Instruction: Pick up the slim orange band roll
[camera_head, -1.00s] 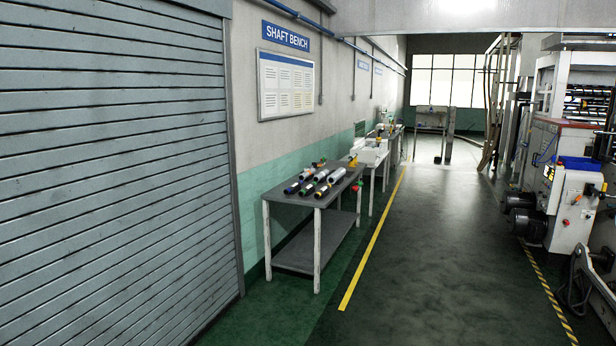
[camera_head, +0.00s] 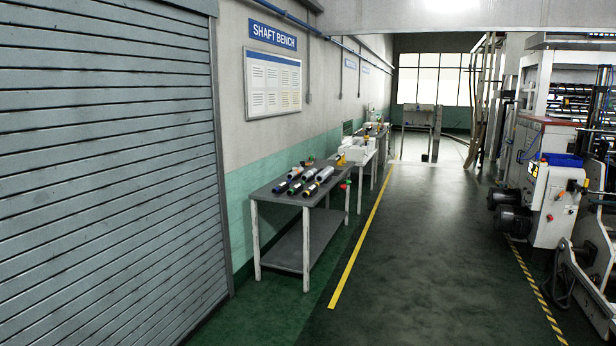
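The slim orange band roll cannot be told apart at this distance. Several small rolls or shafts (camera_head: 305,180) with dark, blue and pale parts lie on the grey shaft bench (camera_head: 268,193) along the left wall. Which of them, if any, is the orange band roll is too small to tell. Neither of my grippers shows in the head view.
A shutter door (camera_head: 105,160) fills the left side. More benches with white items (camera_head: 357,152) stand beyond the shaft bench. A machine (camera_head: 545,185) stands at the right. The floor (camera_head: 430,240) between the yellow line (camera_head: 358,238) and the machine is clear.

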